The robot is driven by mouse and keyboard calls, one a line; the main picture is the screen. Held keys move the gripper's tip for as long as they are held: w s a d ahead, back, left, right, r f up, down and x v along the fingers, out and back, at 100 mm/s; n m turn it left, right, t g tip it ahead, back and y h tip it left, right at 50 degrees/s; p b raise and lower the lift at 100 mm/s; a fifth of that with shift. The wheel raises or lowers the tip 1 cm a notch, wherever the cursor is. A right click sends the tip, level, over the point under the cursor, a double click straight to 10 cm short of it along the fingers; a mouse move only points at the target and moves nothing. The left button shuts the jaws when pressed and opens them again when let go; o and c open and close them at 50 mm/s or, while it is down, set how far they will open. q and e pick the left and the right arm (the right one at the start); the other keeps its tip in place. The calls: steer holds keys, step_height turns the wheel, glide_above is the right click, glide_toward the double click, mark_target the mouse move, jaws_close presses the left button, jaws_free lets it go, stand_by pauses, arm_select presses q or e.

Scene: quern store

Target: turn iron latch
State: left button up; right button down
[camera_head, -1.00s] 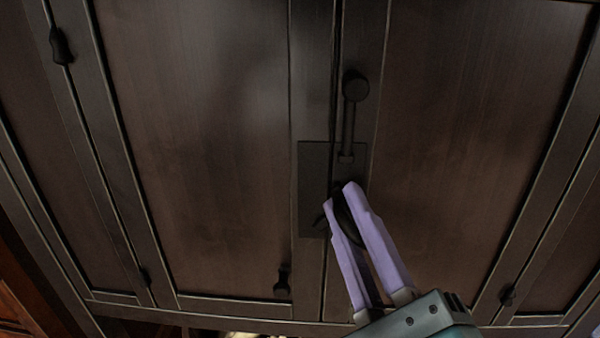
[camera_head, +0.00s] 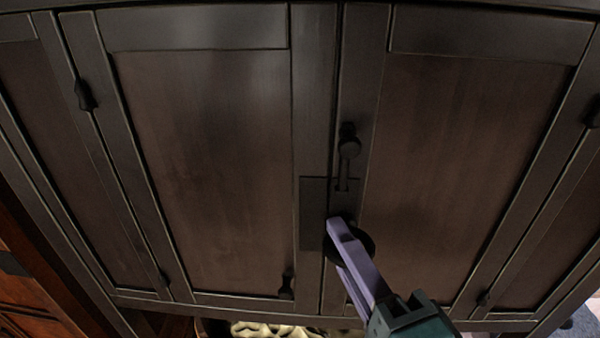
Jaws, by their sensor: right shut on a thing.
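The dark iron latch (camera_head: 368,242) sits on the cabinet doors near the centre seam, below a vertical handle (camera_head: 348,150). Only part of the latch shows; my fingers cover the rest. My right gripper (camera_head: 338,226) has lavender fingers and comes up from the lower right. It is shut on the latch, and its fingers overlap almost edge-on in the camera_head view. A dark plate (camera_head: 312,212) lies on the left door beside the latch. My left gripper is not in view.
The left door panel (camera_head: 205,170) and right door panel (camera_head: 450,170) stand closed, with dark hinges at the outer edges. A small knob (camera_head: 286,287) is low on the left door. A pale patterned thing shows below the doors.

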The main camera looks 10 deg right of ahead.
steer(key=shift+d+f, duration=0.15)
stand_by(0.3)
steer(key=c, duration=0.9)
jaws_free()
steer(key=s+d+b, duration=0.1)
steer(key=s+b, duration=0.2)
steer(key=s, duration=0.7)
steer(key=shift+w+r, duration=0.1)
steer(key=shift+r, duration=0.1)
